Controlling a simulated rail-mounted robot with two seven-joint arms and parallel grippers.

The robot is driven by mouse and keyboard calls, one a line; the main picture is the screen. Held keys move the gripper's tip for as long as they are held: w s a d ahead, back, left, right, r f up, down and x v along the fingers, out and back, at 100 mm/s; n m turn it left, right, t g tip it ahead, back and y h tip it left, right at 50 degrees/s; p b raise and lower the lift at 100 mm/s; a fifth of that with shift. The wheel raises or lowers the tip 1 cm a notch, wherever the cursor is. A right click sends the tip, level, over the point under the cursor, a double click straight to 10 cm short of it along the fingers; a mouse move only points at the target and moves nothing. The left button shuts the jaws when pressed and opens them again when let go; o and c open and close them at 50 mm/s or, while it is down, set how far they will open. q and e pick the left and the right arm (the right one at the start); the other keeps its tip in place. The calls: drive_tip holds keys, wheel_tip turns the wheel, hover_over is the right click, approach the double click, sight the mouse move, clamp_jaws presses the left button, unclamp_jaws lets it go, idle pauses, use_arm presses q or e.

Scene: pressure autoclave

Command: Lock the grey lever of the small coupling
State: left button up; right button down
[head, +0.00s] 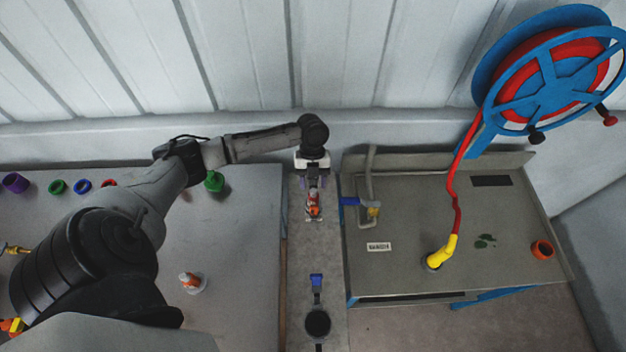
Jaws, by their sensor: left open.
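My left arm reaches in from the left, and its gripper (313,187) points down over the narrow grey strip between the two tables. Its two fingers are apart. A small orange, red and white fitting (314,208), which looks like the small coupling, stands just below and between the fingertips. I cannot tell whether the fingers touch it. The grey lever is too small to make out, and the gripper partly covers the fitting's top. My right gripper is not in view.
On the strip nearer me are a blue-handled part (317,281) and a black ring (317,322). An orange-white piece (191,281) stands on the left table (235,240).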

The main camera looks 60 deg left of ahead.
use_arm(q)
drive_tip(key=c, duration=0.7)
clamp_jaws()
